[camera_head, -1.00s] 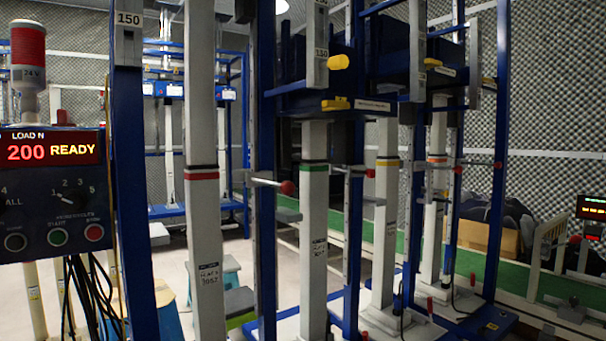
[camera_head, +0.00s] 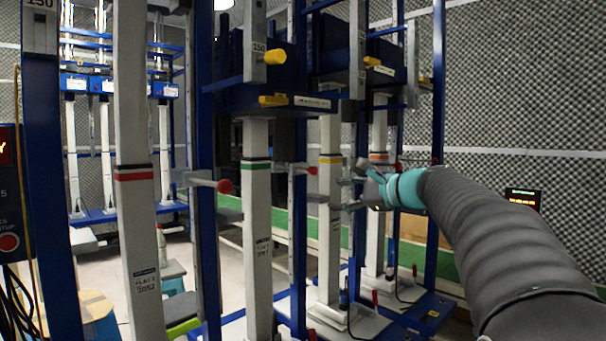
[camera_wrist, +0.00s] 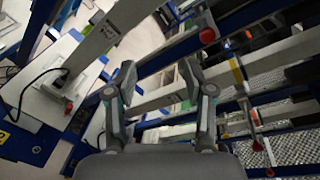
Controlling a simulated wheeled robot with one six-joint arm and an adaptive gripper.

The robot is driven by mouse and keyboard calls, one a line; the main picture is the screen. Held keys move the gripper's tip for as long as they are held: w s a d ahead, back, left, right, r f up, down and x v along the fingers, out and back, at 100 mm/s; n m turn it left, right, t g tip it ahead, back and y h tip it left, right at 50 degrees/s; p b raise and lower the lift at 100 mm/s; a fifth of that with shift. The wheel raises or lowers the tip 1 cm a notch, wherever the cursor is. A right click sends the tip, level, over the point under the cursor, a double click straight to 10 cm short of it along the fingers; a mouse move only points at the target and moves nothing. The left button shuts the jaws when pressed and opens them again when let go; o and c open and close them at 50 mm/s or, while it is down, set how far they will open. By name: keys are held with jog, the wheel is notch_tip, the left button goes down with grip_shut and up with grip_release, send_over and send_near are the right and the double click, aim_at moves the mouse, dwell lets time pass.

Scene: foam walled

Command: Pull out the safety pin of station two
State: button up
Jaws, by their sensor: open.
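Safety pins show as metal rods with red ball knobs. One knob (camera_head: 224,186) sticks out beside the red-banded column (camera_head: 135,176), and another knob (camera_head: 312,170) beside the green-banded column (camera_head: 258,166). I cannot read which station is two. My gripper (camera_head: 348,184) is open and empty, to the right of the second knob and in front of the yellow-banded column (camera_head: 331,160). The wrist view shows the two open fingers (camera_wrist: 157,72), with a red knob (camera_wrist: 207,36) beyond and right of the right fingertip, apart from it.
Blue frame posts (camera_head: 204,230) stand close together around the columns. Yellow knobs (camera_head: 275,57) stick out higher up. Base plates with cables and small red parts lie below. A display (camera_head: 522,197) stands at the right, behind my arm.

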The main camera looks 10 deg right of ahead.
aim_at(316, 172)
jog(key=w+d+r+m+t+y, duration=0.1)
jog(key=w+d+r+m+t, duration=0.1)
jog(key=w+d+r, duration=0.2)
jog(key=x, duration=0.4)
jog(key=p+x, duration=0.1)
jog(key=x, duration=0.4)
jog(key=p+x, duration=0.1)
jog(key=x, duration=0.3)
jog(key=shift+w+a+f, duration=0.1)
jog(key=shift+a+f, duration=0.15)
jog(key=shift+f, duration=0.05)
grip_shut()
